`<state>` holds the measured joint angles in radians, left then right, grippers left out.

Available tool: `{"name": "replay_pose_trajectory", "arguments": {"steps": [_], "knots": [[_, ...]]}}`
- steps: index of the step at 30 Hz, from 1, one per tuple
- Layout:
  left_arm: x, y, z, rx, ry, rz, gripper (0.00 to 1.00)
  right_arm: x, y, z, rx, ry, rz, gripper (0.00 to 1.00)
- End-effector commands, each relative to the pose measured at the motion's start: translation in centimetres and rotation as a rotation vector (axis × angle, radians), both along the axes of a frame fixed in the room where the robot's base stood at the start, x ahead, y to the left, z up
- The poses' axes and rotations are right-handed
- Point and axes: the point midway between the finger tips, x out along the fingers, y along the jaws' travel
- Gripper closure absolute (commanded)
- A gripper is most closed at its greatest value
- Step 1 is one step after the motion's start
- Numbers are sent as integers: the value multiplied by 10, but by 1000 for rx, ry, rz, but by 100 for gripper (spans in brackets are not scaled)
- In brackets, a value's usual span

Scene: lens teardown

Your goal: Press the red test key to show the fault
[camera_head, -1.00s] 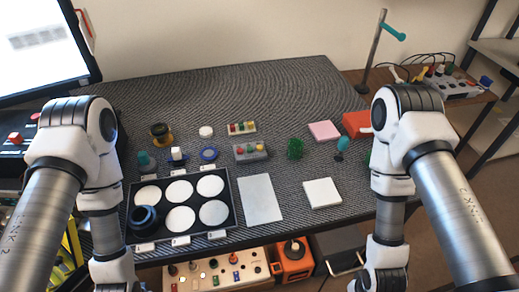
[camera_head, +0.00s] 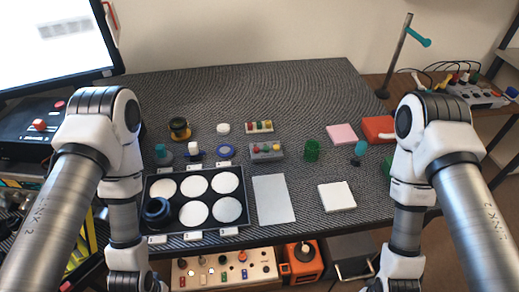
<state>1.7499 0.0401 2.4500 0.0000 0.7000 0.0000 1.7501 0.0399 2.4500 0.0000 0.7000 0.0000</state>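A black test box (camera_head: 18,138) stands at the left edge of the view, under the bright screen. It carries a raised red key (camera_head: 39,125) and a flatter red button (camera_head: 59,106) behind it. I cannot tell from any label which of these is the test key. Part of the box is cut off by the picture edge. The screen (camera_head: 50,45) is mostly white with a grey blurred patch. My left arm hangs just right of the box, and my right arm hangs at the right of the table. Both grippers are below the picture and not visible.
A dark ribbed mat (camera_head: 270,90) covers the table. A black tray (camera_head: 180,229) with white round pads holds a dark lens ring (camera_head: 157,212). Small coloured parts stand behind it. A white square block (camera_head: 337,196) and a grey sheet (camera_head: 273,199) lie to its right.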

Motion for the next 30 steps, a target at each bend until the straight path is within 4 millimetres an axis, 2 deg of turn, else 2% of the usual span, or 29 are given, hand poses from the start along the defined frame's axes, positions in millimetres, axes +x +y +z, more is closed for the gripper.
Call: {"name": "replay_pose_trajectory", "arguments": {"steps": [13,16,17,30], "knots": [[0,0,0,0,0,0,60,0,0,0,0,0,0,60],[0,0,0,0,0,0,95,0,0,0,0,0,0,60],[0,0,0,0,0,0,100,0,0,0,0,0,0,60],[0,0,0,0,0,0,100,0,0,0,0,0,0,60]]}}
